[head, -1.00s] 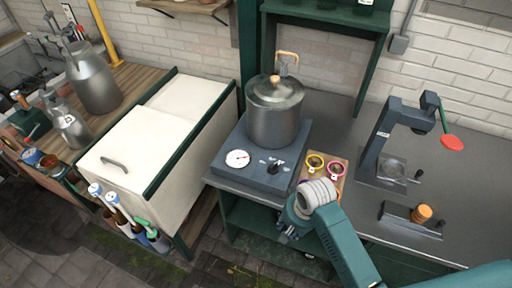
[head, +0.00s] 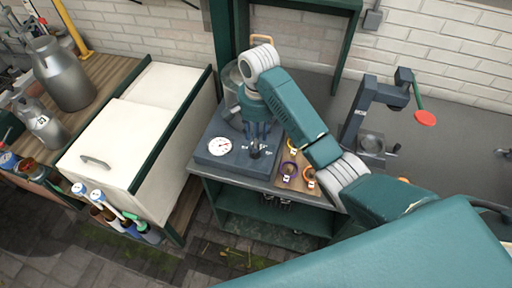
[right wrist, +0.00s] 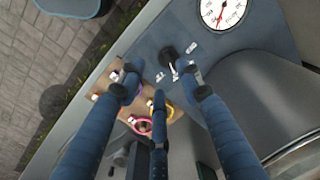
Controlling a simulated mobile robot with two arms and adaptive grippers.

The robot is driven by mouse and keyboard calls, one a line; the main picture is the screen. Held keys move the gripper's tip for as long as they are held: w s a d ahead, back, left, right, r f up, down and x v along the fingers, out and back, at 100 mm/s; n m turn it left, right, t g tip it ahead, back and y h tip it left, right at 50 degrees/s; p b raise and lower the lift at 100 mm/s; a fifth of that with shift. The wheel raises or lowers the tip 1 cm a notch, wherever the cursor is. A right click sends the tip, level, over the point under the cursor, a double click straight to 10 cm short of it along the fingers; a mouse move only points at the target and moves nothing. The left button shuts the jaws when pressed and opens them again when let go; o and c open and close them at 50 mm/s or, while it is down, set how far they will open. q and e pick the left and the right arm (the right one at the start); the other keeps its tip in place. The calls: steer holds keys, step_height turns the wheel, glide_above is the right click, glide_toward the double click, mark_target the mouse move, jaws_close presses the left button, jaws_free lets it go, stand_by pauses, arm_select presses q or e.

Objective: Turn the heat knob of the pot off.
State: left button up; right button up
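The heat knob (head: 255,152) is a small dark knob on the front of the blue-grey hot plate (head: 205,160), right of a white dial (head: 219,146). The pot (head: 231,88) stands on the plate, mostly hidden behind my right arm. My right gripper (head: 258,136) points down just above and behind the knob, its fingers spread. In the right wrist view, the knob (right wrist: 168,54) lies just beyond the open fingertips (right wrist: 160,78), with white marks beside it. Contact and the knob's setting cannot be told. My left gripper is not in view.
A wooden board with several coloured rings, including a purple one (head: 288,170) and an orange one (head: 309,176), lies right of the plate. A press with a red-ended lever (head: 425,118) stands farther right. A white chest (head: 120,145) stands left, across a gap.

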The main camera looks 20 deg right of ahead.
mark_target(257, 154)
steer(key=shift+w+d+m+b, duration=0.2)
steer(key=shift+w+m+b, duration=0.45)
steer(key=shift+b, duration=0.2)
step_height(257, 154, down, 7)
steer(key=shift+w+d+f+p, duration=0.1)
steer(key=shift+d+f+p, duration=0.05)
steer(key=shift+p, duration=0.75)
steer(key=shift+f, duration=0.35)
jaws_close()
